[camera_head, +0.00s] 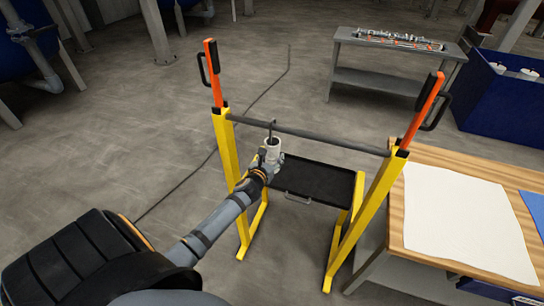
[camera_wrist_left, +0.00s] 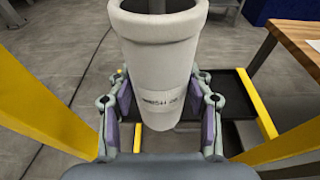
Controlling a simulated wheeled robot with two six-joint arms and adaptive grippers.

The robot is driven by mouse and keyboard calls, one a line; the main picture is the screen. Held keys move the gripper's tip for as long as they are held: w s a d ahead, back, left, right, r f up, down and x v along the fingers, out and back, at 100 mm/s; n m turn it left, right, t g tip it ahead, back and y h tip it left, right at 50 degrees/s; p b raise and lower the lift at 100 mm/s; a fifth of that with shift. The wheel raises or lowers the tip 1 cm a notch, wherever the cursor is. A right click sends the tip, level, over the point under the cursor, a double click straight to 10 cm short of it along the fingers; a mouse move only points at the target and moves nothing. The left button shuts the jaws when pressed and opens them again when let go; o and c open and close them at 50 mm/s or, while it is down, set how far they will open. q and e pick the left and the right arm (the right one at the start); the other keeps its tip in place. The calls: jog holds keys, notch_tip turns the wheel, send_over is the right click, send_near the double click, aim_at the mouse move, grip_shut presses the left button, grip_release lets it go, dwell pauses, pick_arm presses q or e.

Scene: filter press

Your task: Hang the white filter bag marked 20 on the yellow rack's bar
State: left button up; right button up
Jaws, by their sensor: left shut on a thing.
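The white filter bag (camera_head: 273,149) is upright in my left gripper (camera_head: 266,170), just below the yellow rack's bar (camera_head: 325,138). A thin hook (camera_head: 271,126) rises from the bag's top and overlaps the bar. I cannot tell whether it rests over the bar or stands in front of it. In the left wrist view the bag (camera_wrist_left: 158,50) fills the upper middle, with a small blurred label whose number is hard to read. The left gripper's purple pads (camera_wrist_left: 166,112) close on both sides of it. My right gripper is not in view.
The rack's yellow posts (camera_head: 228,150) have orange tops with black handles. A black tray (camera_head: 318,182) sits low between them. A wooden table (camera_head: 430,155) with a white cloth stands right of the rack. A grey bench (camera_head: 385,80) and blue bin (camera_head: 495,105) are behind.

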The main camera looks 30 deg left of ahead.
pick_arm(q)
jog(key=shift+f, duration=0.3)
jog(key=o, duration=1)
jog(key=shift+o, duration=0.2)
jog(key=v, duration=1.2)
